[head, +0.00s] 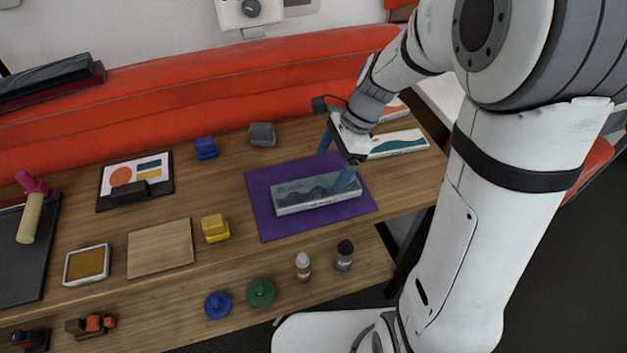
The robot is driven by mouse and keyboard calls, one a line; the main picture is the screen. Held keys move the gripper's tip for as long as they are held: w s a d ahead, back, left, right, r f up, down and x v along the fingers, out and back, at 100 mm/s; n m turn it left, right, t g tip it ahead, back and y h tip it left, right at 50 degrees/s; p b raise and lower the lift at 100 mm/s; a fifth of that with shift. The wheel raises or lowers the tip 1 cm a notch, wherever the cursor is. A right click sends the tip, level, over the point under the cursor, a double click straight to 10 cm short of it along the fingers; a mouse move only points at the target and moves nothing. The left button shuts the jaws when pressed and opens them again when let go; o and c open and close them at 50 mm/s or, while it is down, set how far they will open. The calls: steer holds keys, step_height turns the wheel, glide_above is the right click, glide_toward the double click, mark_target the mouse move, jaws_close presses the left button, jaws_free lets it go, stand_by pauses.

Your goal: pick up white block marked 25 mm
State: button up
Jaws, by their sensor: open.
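A pale box-shaped block (290,208) lies on the purple mat (264,221), with a grey-teal top bearing dark round shapes and a white front side. Small print shows on it, but I cannot read a 25 mm mark. My gripper (332,170) is open above the block's right half, its two blue fingers pointing down. One finger is at the block's far side; the other overlaps its top in the picture. I cannot tell whether either touches it. A second white block (398,144) with a teal wave lies behind to the right, partly hidden by my gripper.
A yellow block (215,228), blue block (206,148) and grey block (262,134) stand around the mat. Two small bottles (303,265) (344,255) and green and blue round knobs (261,292) (217,305) stand in front. A wooden board (160,247) lies left.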

mark_target(317, 188)
steer(key=x, duration=0.7)
steer(key=shift+s+a+r, duration=0.1)
steer(key=shift+s+a, duration=0.05)
steer(key=shift+a, duration=0.05)
steer(key=shift+c, duration=0.3)
steer(key=c, duration=1.1)
